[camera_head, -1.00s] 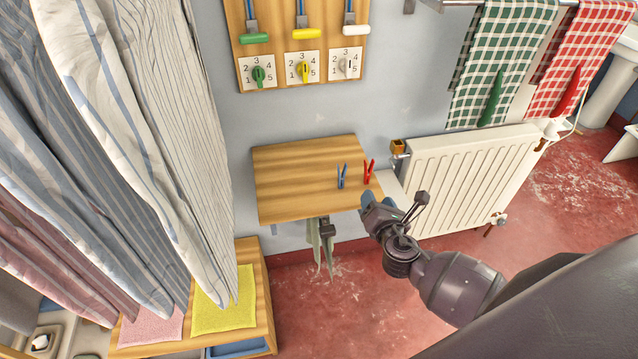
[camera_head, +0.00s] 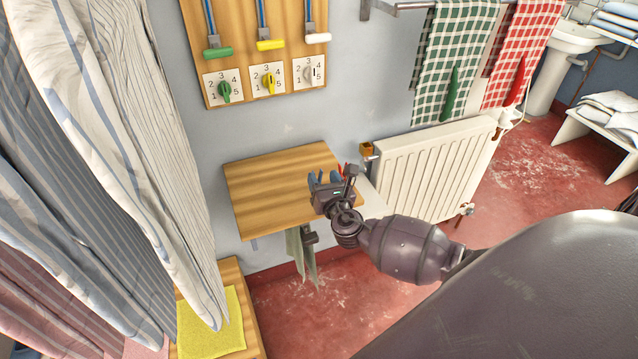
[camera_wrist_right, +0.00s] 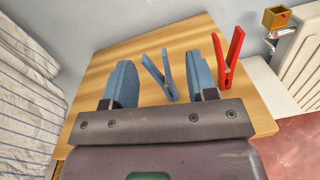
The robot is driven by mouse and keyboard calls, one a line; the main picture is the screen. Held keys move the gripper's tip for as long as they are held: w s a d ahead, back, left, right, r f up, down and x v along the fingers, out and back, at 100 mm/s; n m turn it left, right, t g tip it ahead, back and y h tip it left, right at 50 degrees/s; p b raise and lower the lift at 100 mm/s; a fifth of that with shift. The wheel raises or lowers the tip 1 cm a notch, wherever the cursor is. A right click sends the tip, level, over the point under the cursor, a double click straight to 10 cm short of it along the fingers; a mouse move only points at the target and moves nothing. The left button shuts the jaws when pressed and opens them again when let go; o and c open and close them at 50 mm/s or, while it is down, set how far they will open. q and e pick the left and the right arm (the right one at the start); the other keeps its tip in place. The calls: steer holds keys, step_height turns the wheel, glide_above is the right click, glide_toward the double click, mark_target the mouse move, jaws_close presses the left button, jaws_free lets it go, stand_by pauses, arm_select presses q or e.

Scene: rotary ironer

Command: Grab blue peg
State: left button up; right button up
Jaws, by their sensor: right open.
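A blue peg (camera_wrist_right: 160,76) stands on the wooden shelf (camera_wrist_right: 110,62), seen in the right wrist view between the two fingers of my right gripper (camera_wrist_right: 160,82). The fingers are blue, spread apart and empty. The peg appears beyond or between them, and I see no contact. In the head view my right gripper (camera_head: 326,180) is over the right part of the shelf (camera_head: 262,195) and mostly hides the blue peg. A red peg (camera_wrist_right: 231,58) stands just right of the right finger; only a bit of it shows in the head view. My left gripper is not in view.
Striped cloths (camera_head: 130,130) hang at the left. A board with coloured knobs (camera_head: 260,50) is on the wall above. The shelf's left part is clear.

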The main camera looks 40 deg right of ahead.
steer(key=shift+x, duration=2.55)
steer(key=shift+a, duration=0.15)
steer(key=shift+c, duration=0.3)
